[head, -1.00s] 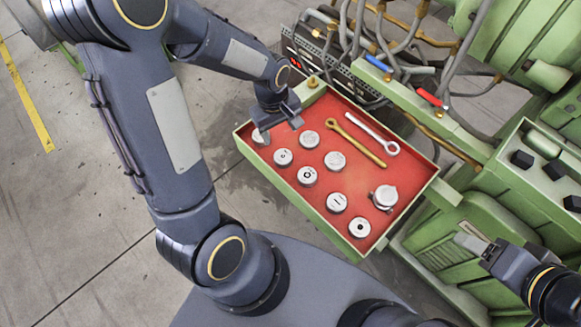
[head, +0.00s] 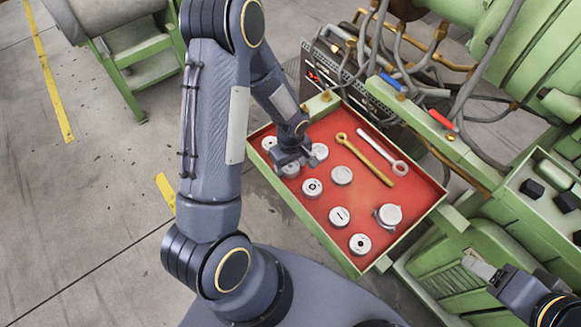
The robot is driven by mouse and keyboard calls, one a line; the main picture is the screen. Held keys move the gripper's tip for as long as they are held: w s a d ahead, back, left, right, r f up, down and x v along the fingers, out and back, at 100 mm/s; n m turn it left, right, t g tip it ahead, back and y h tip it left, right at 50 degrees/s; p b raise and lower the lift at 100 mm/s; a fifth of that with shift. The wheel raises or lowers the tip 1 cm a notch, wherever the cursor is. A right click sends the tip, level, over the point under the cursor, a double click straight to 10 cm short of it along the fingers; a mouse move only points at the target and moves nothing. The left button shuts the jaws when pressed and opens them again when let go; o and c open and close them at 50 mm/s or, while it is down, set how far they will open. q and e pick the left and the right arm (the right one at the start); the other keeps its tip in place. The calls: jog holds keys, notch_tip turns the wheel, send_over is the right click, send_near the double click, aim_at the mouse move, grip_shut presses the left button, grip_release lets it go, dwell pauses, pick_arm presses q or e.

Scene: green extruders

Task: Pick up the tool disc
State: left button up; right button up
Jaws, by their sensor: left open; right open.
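Several round silver discs lie in a red-floored tray with a green rim (head: 310,236); the frames do not single out one as the tool disc. My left gripper (head: 293,164) is open, pointing down over the left part of the tray. It partly covers one disc (head: 290,171); I cannot tell if it touches it. Close by lie a disc at the left corner (head: 269,143), another to the right (head: 319,151) and one in front (head: 312,188). My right gripper (head: 480,267) is open and empty at the lower right, outside the tray.
A gold wrench (head: 364,158) and a silver wrench (head: 382,151) lie in the tray's back half. A larger silver piece (head: 388,216) sits near the right. Hoses and a red handle (head: 441,120) crowd behind the tray; green machinery (head: 450,268) stands at right.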

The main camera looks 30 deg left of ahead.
aim_at(291, 166)
pick_arm(q)
jog(key=c, duration=0.8)
jog(key=shift+c, duration=0.2)
jog(key=shift+r, duration=0.1)
jog(key=shift+w+r, duration=0.1)
jog(key=shift+r, duration=0.35)
notch_tip(291, 166, up, 3)
jog(key=shift+f, duration=0.2)
jog(key=s+r, duration=0.9)
jog(key=s, duration=0.5)
jog(key=shift+r, duration=0.25)
